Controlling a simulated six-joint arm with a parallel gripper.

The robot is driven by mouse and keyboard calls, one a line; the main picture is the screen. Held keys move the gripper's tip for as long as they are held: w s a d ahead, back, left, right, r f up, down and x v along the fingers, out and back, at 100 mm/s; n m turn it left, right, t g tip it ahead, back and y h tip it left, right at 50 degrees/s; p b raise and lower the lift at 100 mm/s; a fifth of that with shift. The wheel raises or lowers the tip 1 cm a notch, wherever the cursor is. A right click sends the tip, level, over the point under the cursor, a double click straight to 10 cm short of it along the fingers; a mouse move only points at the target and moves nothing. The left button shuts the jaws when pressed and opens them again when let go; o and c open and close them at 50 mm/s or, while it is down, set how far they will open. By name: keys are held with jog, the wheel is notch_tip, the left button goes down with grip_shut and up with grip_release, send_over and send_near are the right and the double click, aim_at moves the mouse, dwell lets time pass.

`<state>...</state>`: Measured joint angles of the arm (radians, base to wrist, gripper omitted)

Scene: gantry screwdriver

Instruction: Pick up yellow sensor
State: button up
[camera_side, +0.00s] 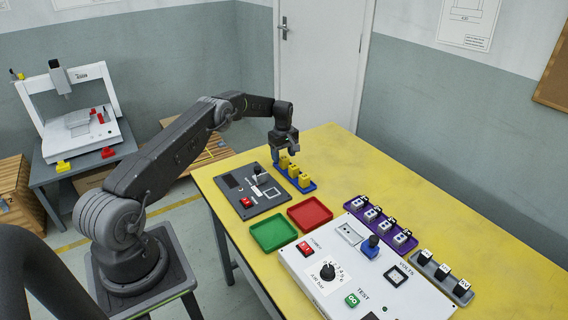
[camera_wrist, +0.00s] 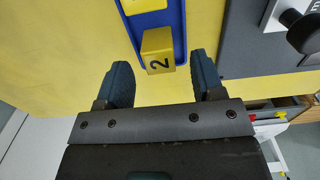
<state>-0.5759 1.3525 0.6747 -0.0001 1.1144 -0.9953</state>
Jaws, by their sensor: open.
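Several yellow sensors stand in a row in a blue tray (camera_side: 313,187) on the yellow table. In the side view the sensors include a front one (camera_side: 304,181) and a middle one (camera_side: 293,171). My gripper (camera_side: 284,150) is over the far end of the row and partly covers it. In the wrist view my gripper (camera_wrist: 162,76) is open, and a yellow sensor marked "2" (camera_wrist: 157,52) lies just ahead of the gap between the fingers. Nothing is held. The blue tray (camera_wrist: 181,40) runs away from me, with part of another yellow sensor (camera_wrist: 142,6) at the top edge.
A dark panel (camera_side: 268,204) with a red switch and a knob stands left of the blue tray. Red (camera_side: 310,222) and green (camera_side: 273,245) trays, a white control box (camera_side: 345,295), a purple tray (camera_side: 352,206) and a grey tray lie nearer. The table's far right is clear.

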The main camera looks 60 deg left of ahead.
notch_tip(320, 180, down, 2)
jog(key=shift+f, duration=0.25)
jog(key=shift+c, duration=0.3)
jog(key=c, duration=1)
jog(key=shift+o, duration=0.2)
jog(key=shift+r, duration=0.15)
